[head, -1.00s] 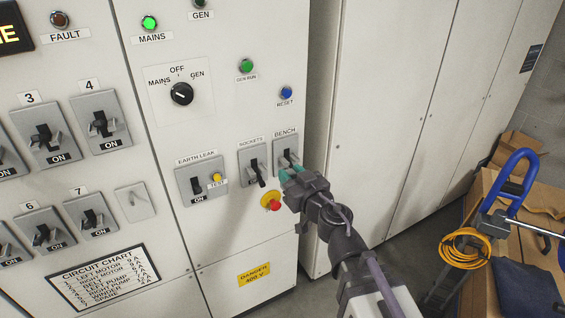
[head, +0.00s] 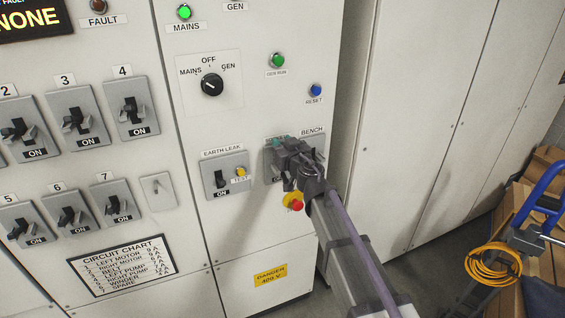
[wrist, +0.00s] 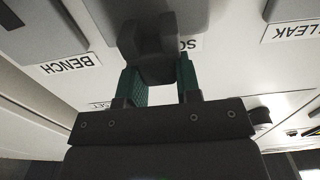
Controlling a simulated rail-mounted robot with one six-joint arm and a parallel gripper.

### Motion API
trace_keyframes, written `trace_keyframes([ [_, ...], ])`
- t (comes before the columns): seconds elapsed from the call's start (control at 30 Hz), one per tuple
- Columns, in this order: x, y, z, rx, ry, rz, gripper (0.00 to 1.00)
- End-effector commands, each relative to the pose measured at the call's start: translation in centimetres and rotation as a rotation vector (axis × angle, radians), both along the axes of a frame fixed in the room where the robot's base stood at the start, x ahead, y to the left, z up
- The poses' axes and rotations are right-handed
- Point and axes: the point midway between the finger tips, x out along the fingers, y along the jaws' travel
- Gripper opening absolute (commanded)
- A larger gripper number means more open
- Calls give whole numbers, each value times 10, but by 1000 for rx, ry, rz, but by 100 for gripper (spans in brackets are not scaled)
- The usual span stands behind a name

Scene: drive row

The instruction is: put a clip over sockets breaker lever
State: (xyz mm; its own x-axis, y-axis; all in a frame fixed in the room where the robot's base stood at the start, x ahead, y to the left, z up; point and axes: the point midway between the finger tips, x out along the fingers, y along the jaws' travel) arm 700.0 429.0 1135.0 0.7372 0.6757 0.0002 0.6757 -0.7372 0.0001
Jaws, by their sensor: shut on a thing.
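My gripper (head: 283,145) is at the sockets breaker (head: 269,168) on the grey panel, and my arm hides most of that breaker in the head view. In the wrist view my gripper (wrist: 157,75) has its green fingertips shut on a dark grey, forked piece that looks like the clip (wrist: 158,62). The clip is in front of the sockets breaker plate (wrist: 197,14) and partly covers its label. The sockets lever is hidden, so I cannot tell whether the clip is around it or just in front of it.
The bench breaker (wrist: 45,22) is close beside, mostly hidden by my arm in the head view. The earth leak breaker (head: 222,179) with its yellow test button is to the left. A red stop button (head: 296,206) on yellow sits just below my gripper.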

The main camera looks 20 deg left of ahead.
Motion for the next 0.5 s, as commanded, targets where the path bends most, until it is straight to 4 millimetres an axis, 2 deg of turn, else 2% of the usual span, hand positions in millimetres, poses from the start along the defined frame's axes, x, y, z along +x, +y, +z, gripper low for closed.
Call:
trace_keyframes([
  [0.17,0,0,-10,0,0,0,8],
  [0.33,0,0,-44,0,0,0,8],
  [0.43,3,3,-43,0,0,0,8],
  [0.5,3,2,-40,0,0,0,4],
])
